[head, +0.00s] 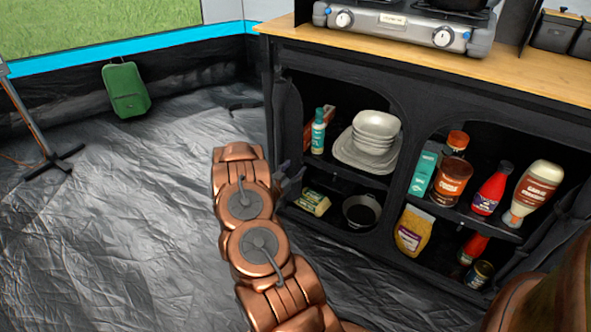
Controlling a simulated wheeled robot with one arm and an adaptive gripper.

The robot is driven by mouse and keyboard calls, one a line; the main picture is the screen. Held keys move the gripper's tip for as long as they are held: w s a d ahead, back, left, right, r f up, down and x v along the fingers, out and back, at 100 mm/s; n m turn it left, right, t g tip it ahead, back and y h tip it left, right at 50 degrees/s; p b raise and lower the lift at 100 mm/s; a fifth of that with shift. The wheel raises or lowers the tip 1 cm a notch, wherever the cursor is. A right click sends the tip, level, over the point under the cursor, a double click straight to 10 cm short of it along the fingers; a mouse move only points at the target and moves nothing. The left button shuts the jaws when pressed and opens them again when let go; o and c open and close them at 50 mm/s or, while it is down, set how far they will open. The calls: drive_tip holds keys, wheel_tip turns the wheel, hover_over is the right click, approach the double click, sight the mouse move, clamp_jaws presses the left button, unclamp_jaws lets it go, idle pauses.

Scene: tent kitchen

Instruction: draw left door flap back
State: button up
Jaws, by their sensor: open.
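The black fabric kitchen unit (264,100) has two open-fronted bays. Dark fabric, apparently the left door flap (288,115), hangs gathered in a narrow strip along the left edge of the left bay. The bay's inside shows beside it. My gripper (290,178) is at the lower left edge of this bay, by the lower part of the strip. Its dark fingers are open but small and partly hidden by my wrist. I cannot tell whether they touch the fabric.
The left bay holds grey bowls and plates (373,138), a bottle (318,134) and a dark pan (361,211). The right bay holds jars and sauce bottles (490,190). A stove (400,22) stands on the wooden top. The left floor is mostly clear.

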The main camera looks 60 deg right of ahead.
drive_tip(key=shift+d, duration=0.55)
clamp_jaws()
idle(0.4)
